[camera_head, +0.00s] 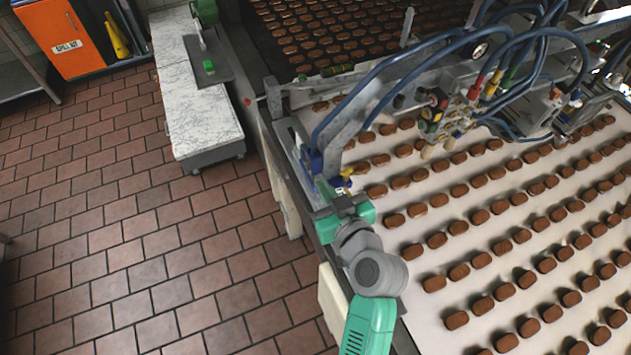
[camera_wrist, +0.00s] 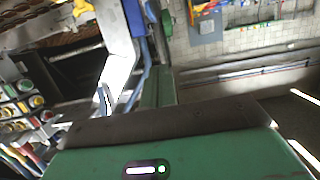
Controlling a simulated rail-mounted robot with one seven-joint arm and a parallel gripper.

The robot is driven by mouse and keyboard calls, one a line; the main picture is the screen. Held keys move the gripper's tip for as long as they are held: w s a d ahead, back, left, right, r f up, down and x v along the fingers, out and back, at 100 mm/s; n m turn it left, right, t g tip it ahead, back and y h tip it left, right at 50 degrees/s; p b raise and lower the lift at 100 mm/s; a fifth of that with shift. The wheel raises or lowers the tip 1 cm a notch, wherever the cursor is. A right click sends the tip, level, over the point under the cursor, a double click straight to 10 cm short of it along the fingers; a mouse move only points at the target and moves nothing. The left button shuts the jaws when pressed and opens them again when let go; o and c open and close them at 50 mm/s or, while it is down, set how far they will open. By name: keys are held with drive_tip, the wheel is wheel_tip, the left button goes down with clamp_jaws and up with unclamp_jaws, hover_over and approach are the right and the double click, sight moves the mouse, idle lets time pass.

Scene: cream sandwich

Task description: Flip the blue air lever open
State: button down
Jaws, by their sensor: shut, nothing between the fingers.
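A small blue fitting (camera_head: 311,160) is on the metal frame at the left edge of the conveyor, where a blue hose comes down. It seems to be the blue air lever, but it is too small to tell the handle's angle. My gripper (camera_head: 331,193) is just below and right of it in the head view, fingers pointing toward it. The gripper is shut and empty; I cannot tell whether it touches the lever. In the wrist view, my green gripper body (camera_wrist: 200,155) fills the bottom, and the lever cannot be made out clearly.
A small yellow part (camera_head: 346,173) is beside my gripper. Blue hoses (camera_head: 375,80) and a valve cluster (camera_head: 434,112) are above the conveyor. Rows of brown biscuits cover the white belt (camera_head: 407,320). A marble-topped bench (camera_head: 200,120) is left; the tiled floor is clear.

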hover_over(315, 191)
drive_tip(key=shift+f, duration=0.75)
wheel_tip(315, 191, down, 4)
drive_tip(key=shift+r, duration=0.2)
